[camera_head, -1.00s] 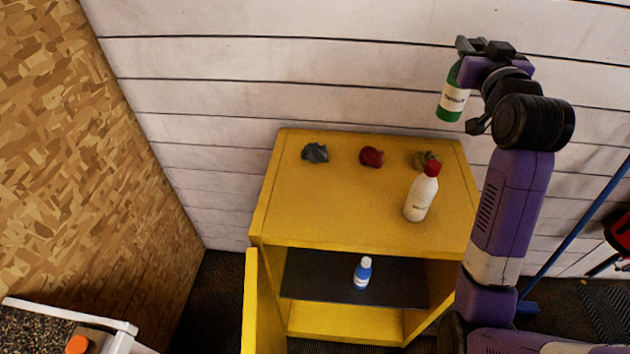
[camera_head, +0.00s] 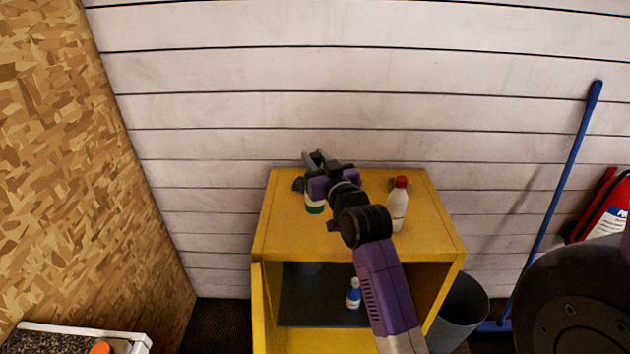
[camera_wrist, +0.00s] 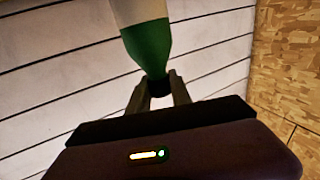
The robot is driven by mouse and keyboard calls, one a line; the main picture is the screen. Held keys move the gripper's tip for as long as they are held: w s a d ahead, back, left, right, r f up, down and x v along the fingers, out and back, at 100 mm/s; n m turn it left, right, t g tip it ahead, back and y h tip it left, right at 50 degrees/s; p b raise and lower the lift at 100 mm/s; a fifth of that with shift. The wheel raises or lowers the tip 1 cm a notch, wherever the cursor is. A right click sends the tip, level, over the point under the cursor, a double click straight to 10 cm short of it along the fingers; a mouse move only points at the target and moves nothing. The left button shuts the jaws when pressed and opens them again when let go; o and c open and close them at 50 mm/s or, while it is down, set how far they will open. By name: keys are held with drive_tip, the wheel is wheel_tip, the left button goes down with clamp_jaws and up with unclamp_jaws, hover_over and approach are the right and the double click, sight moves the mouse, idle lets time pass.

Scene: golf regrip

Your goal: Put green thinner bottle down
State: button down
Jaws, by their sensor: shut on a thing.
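The green thinner bottle (camera_head: 315,207), with a white label, shows partly below my gripper in the head view, over the left part of the yellow cabinet's top (camera_head: 285,235). I cannot tell if its base touches the top. In the wrist view the bottle's green shoulder (camera_wrist: 148,42) and dark cap show. My gripper (camera_head: 316,160) is shut on the bottle at its cap end; its fingers (camera_wrist: 159,92) stand on both sides of the cap in the wrist view. My wrist hides part of the bottle in the head view.
A white bottle with a red cap (camera_head: 397,208) stands on the cabinet's right side. A blue bottle (camera_head: 354,294) stands on the inner shelf. The open cabinet door (camera_head: 257,310) is at left; a grey bin (camera_head: 460,305) is at right.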

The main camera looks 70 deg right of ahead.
hover_over(318, 207)
drive_tip(key=x, duration=0.3)
drive_tip(key=shift+s+f, duration=0.15)
drive_tip(key=shift+f, duration=1.45)
drive_tip(key=shift+s+f, duration=0.15)
drive_tip(key=shift+f, duration=1.55)
drive_tip(key=c, duration=1.2)
unclamp_jaws()
drive_tip(key=shift+f, duration=0.1)
drive_tip(key=shift+o, duration=0.2)
